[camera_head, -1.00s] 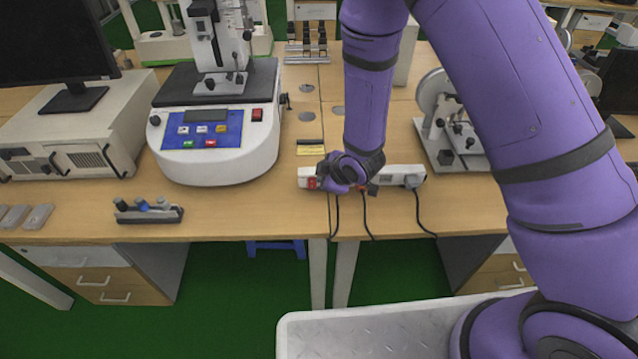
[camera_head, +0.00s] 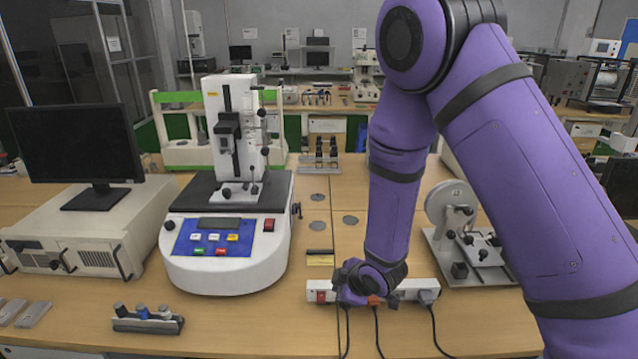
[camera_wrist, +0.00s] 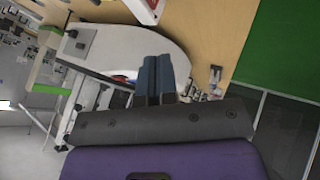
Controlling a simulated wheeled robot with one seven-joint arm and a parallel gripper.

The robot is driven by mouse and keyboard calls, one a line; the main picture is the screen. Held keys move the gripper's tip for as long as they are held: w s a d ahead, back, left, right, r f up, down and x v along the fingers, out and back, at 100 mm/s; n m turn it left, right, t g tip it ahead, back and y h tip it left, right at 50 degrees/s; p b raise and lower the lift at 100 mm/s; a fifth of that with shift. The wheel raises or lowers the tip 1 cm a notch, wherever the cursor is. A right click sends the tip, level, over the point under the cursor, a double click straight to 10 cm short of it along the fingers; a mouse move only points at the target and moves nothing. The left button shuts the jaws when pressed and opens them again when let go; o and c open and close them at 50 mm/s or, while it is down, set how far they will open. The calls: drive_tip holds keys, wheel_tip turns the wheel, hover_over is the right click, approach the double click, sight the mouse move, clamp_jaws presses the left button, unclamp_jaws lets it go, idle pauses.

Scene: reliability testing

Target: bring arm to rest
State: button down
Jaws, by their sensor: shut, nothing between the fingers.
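My purple arm reaches down over the bench in the head view and ends in a dark wrist in front of the white power strip. My gripper (camera_wrist: 157,78) shows in the wrist view with its two blue-grey fingers side by side, shut and empty. The fingers point toward the white tester, which fills much of that view. In the head view the fingers are hard to make out against the wrist and strip.
The power strip (camera_head: 414,287) lies just behind my wrist. The white tester (camera_head: 228,268) stands to the left, a wheeled device (camera_head: 466,240) to the right. A monitor (camera_head: 76,145) sits on a beige case (camera_head: 75,235). A small block with knobs (camera_head: 147,320) lies near the front.

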drive_tip(key=s+d+r+m+h, duration=0.2)
drive_tip(key=d+r+m, duration=0.35)
drive_tip(key=r, duration=0.75)
drive_tip(key=s+d+r+m+h, duration=0.1)
drive_tip(key=s+d+r+m, duration=0.15)
drive_tip(key=d+r, duration=0.85)
drive_tip(key=s+d+r+m, duration=0.3)
drive_tip(key=s+r, duration=0.4)
drive_tip(key=s, duration=0.3)
drive_tip(key=s+d+r+m+g+h, duration=0.1)
drive_tip(key=s+d+r+m, duration=0.2)
drive_tip(key=s, duration=0.8)
wheel_tip(320, 180, up, 4)
drive_tip(key=shift+d+r+m+h, duration=0.2)
drive_tip(key=shift+d+m+h, duration=0.1)
drive_tip(key=shift+m, duration=0.7)
